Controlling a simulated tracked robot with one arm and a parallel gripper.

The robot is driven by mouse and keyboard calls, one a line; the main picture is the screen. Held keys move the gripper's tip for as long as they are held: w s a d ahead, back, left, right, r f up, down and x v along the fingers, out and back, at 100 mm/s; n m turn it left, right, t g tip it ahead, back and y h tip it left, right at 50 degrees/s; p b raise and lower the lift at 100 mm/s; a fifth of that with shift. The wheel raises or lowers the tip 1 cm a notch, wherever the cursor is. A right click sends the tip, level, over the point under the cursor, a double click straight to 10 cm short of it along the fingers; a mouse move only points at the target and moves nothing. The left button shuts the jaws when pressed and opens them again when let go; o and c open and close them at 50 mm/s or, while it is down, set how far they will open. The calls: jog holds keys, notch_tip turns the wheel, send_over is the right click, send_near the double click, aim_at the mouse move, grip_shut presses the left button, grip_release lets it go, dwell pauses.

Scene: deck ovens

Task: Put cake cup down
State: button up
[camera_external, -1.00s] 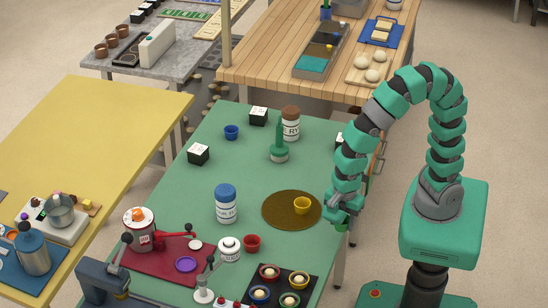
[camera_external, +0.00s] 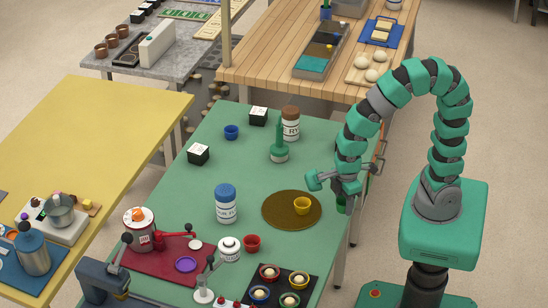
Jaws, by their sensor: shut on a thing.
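My gripper (camera_external: 341,190) is at the right edge of the green table (camera_external: 262,165), just right of the round brown mat (camera_external: 276,217). It is shut on a small dark green thing, seemingly a green cake cup (camera_external: 341,205), mostly hidden by my gripper. Whether it touches the table I cannot tell. A yellow cup (camera_external: 302,206) stands on the right part of the mat. A red cup (camera_external: 252,243) stands in front of the mat, and a blue cup (camera_external: 231,132) stands at the back left.
A dark tray (camera_external: 262,281) with several filled cups is at the front. A blue-lidded jar (camera_external: 226,205) stands left of the mat. A green bottle (camera_external: 279,148) and a brown-lidded jar (camera_external: 291,123) stand behind. The table left of the green bottle is partly clear.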

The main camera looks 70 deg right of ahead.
jog(key=w+d+m, duration=0.1)
jog(key=d+m, duration=0.1)
jog(key=w+d+m, duration=0.1)
jog(key=d+m, duration=0.2)
jog(key=w+d+m, duration=0.1)
jog(key=d+m, duration=0.1)
jog(key=m, duration=0.1)
jog(key=shift+d+r, duration=0.2)
jog(key=shift+w+d+m+b, duration=0.1)
jog(key=shift+w+m+b, duration=0.1)
jog(key=shift+m+b, duration=0.15)
jog(key=b, duration=0.1)
send_over(289, 202)
jog(key=shift+d+f, duration=0.1)
jog(key=shift+f, duration=0.65)
jog(key=shift+f+b, duration=0.4)
jog(key=shift+f, duration=1.3)
jog(key=shift+f, duration=0.15)
jog(key=o, duration=1)
jog(key=shift+c, duration=0.2)
